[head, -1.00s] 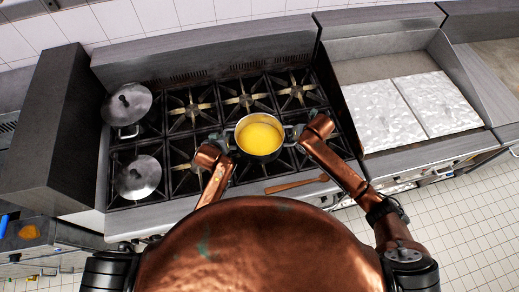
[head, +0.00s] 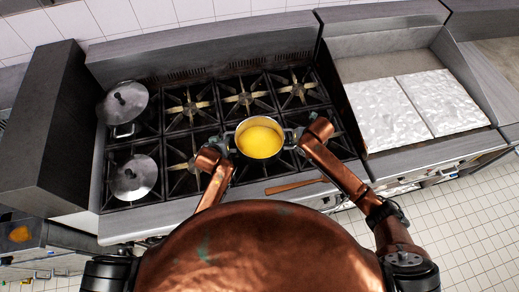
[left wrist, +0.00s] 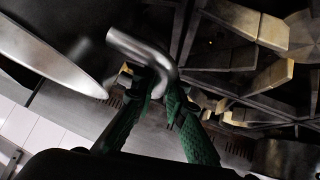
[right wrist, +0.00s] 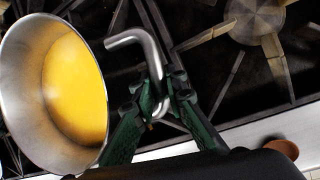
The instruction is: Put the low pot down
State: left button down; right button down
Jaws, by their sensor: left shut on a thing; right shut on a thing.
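The low pot (head: 260,121), a metal pot with two side handles and yellow contents (head: 259,141), is level over the front right part of the stove. My left gripper (head: 230,143) is shut on its left handle, which shows as a bent metal bar in the left wrist view (left wrist: 145,48). My right gripper (head: 291,138) is shut on its right handle, seen between green fingers in the right wrist view (right wrist: 152,52). The pot hides the burner under it. I cannot tell whether its base touches the grate.
Two lidded pots stand on the left burners, one at the back (head: 127,100) and one at the front (head: 133,177). A wooden utensil (head: 295,186) lies at the stove's front edge. Metal plates (head: 388,112) cover the griddle at right.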

pick_arm(q)
jog(key=c, duration=2.4)
grip_release()
jog(key=shift+a+f, duration=0.15)
jog(key=shift+f, duration=0.15)
pick_arm(e)
jog(key=c, duration=2.4)
grip_release()
jog(key=shift+d+f, duration=0.1)
jog(key=shift+f, duration=0.25)
pick_arm(q)
jog(key=o, duration=0.4)
jog(key=shift+r, duration=0.1)
pick_arm(e)
jog(key=o, duration=0.5)
jog(key=shift+r, duration=0.1)
jog(key=shift+c, duration=0.2)
pick_arm(q)
jog(key=shift+o, duration=0.2)
jog(key=shift+r, duration=0.1)
pick_arm(e)
jog(key=shift+r, duration=0.25)
pick_arm(q)
jog(key=d+v, duration=0.1)
jog(key=v, duration=1)
jog(key=shift+s+a+r, duration=0.3)
jog(key=shift+a, duration=0.1)
pick_arm(e)
jog(key=v, duration=1.1)
jog(key=shift+r, duration=0.25)
